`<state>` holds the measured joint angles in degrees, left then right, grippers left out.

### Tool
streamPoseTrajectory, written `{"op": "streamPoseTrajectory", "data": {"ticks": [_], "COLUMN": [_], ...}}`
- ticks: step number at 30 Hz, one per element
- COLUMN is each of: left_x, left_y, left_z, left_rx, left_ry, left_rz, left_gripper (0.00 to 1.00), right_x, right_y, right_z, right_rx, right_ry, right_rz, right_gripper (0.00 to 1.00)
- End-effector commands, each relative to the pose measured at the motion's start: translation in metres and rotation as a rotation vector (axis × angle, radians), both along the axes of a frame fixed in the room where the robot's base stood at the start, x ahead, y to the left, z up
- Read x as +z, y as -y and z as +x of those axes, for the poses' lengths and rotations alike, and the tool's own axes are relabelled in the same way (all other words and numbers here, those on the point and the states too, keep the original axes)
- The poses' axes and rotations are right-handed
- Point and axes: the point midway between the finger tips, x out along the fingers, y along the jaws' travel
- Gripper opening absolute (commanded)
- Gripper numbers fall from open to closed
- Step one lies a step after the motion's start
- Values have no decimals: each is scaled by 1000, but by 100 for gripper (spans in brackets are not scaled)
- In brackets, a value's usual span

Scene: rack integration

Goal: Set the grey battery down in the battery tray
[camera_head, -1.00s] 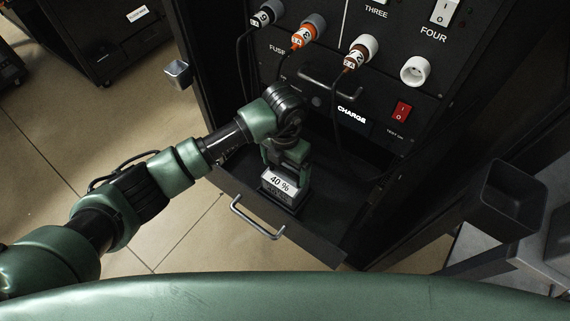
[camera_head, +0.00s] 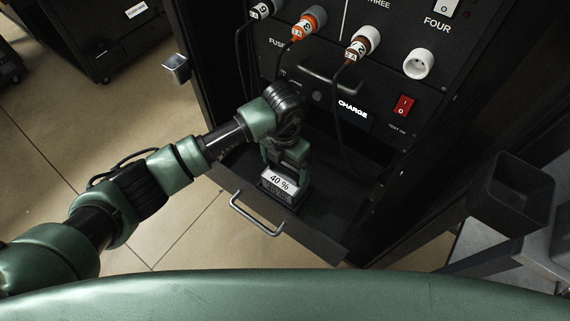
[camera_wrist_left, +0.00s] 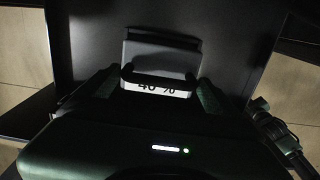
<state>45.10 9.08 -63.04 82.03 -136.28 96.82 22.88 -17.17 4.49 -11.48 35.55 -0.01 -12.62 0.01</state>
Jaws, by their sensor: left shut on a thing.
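The grey battery (camera_head: 279,181), with a white "40 %" label, is in my left gripper (camera_head: 283,164), which is shut on it from above. The battery is upright inside the pulled-out black drawer tray (camera_head: 328,228), near its front wall and handle. Its lower end is at or just above a dark base on the tray floor; I cannot tell if it touches. In the left wrist view, the battery's label (camera_wrist_left: 157,85) shows between the two fingers (camera_wrist_left: 158,92). My right gripper is out of view.
The black rack panel rises behind the tray, with several plugs, a "CHARGE" display (camera_head: 352,109) and a red switch (camera_head: 403,105). Black cables hang near the tray. The tray's right part is empty. A dark open box (camera_head: 512,195) stands at the right.

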Motion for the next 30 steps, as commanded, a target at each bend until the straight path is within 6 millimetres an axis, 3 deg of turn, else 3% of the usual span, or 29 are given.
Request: {"op": "streamPoseTrajectory", "data": {"ticks": [8, 9, 23, 30], "left_x": [-3, -1, -4, 26], "left_y": [1, 1, 0, 0], "left_z": [2, 1, 0, 0], "left_rx": [-1, -1, 0, 0], "left_ry": [4, 4, -1, -1], "left_rz": [-3, -4, 1, -1], "left_gripper": [22, 100, 100, 100], "right_x": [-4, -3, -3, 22], "right_y": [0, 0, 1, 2], "right_z": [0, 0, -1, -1], "right_rx": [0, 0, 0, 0], "right_ry": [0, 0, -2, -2], "right_rz": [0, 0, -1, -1], "right_gripper": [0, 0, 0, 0]}}
